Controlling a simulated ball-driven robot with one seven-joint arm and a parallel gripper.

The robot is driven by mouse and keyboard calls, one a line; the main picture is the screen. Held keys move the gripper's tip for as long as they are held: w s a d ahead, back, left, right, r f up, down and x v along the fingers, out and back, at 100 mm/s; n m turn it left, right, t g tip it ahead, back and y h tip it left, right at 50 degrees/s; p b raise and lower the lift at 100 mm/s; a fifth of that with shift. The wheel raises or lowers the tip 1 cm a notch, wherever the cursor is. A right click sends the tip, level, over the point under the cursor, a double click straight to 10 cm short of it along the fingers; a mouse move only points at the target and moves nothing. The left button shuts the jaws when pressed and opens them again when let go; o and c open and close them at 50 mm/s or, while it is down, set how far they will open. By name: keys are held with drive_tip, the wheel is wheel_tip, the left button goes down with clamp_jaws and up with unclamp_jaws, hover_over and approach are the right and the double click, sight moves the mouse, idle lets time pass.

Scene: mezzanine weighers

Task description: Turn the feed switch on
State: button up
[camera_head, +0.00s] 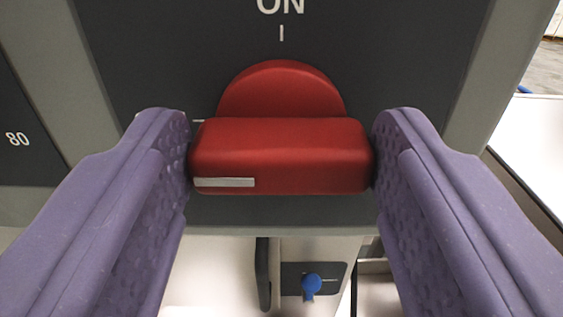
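The feed switch (281,155) is a red rotary knob with a wide grip bar in front of a round base, on a dark panel. The bar lies horizontal, and a short white strip marks its left end. The label "ON" (281,6) with a tick mark is above the knob. My gripper (281,150) has one purple finger at each end of the bar. Both fingertips appear to touch the bar's ends, so it looks shut on the knob. Any label at the left is hidden behind the left finger.
Below the panel are a pale surface and a blue knob (311,283) on a dark plate. A white surface (535,150) is at the right, with floor beyond it.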

drive_tip(key=shift+f+m+b, duration=0.1)
drive_tip(key=shift+m+b, duration=0.2)
drive_tip(key=shift+b, duration=0.1)
drive_tip(key=m+b, duration=0.2)
drive_tip(key=shift+d+f+m+b, duration=0.1)
drive_tip(key=shift+d+m+b, duration=0.05)
drive_tip(key=shift+m+b, duration=0.25)
drive_tip(key=m+b, duration=0.4)
drive_tip(key=m, duration=0.1)
drive_tip(key=shift+d, duration=0.1)
drive_tip(key=m+b, duration=0.1)
drive_tip(key=m, duration=0.1)
drive_tip(key=m+b, duration=0.2)
drive_tip(key=m, duration=0.1)
drive_tip(key=shift+d+f, duration=0.15)
drive_tip(key=shift+f, duration=0.05)
drive_tip(key=shift+m+b, duration=1.8)
drive_tip(key=shift+m, duration=0.4)
drive_tip(key=o, duration=1.1)
drive_tip(key=shift+c, duration=0.2)
drive_tip(key=shift+s, duration=0.1)
